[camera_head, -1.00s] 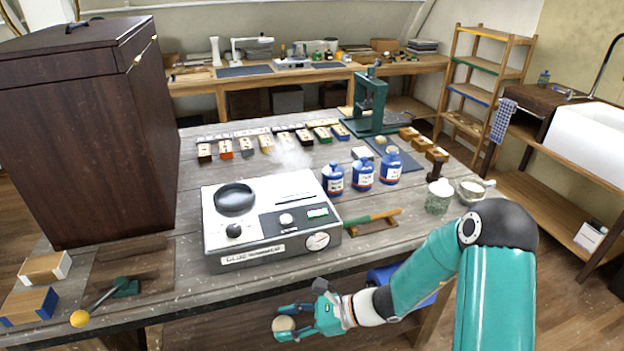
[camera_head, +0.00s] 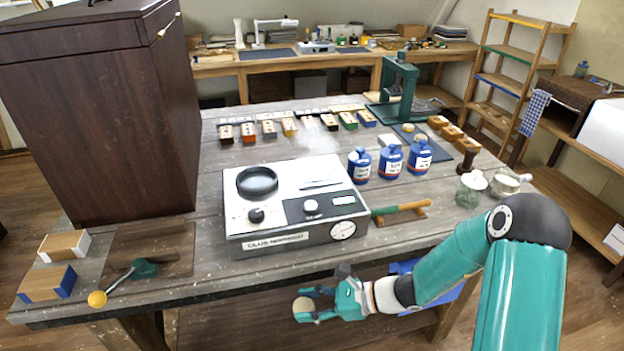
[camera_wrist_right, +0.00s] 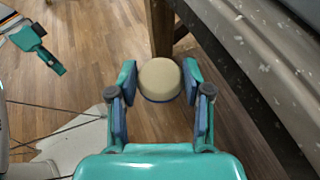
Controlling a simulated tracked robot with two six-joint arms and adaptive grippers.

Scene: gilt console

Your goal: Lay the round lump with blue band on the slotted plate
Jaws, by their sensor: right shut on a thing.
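My right gripper (camera_head: 312,307) is in front of the bench's near edge, left of the forearm in the head view. It is shut on the round lump with blue band (camera_head: 304,305). In the right wrist view the lump (camera_wrist_right: 160,76) is a cream disc with a blue rim at its lower edge, between the two fingers (camera_wrist_right: 160,95). A green press (camera_head: 398,85) stands at the back right of the bench; its base plate (camera_head: 378,113) is partly visible, but I cannot tell whether this is the slotted plate. A teal part, perhaps my left gripper (camera_wrist_right: 35,45), shows in the wrist view.
A white hotplate-like device (camera_head: 290,215) stands between the gripper and the back of the bench. Blue bottles (camera_head: 391,163), a glass jar (camera_head: 471,190) and a tall dark cabinet (camera_head: 95,110) also stand there. A yellow-knobbed lever (camera_head: 97,299) juts over the front left edge.

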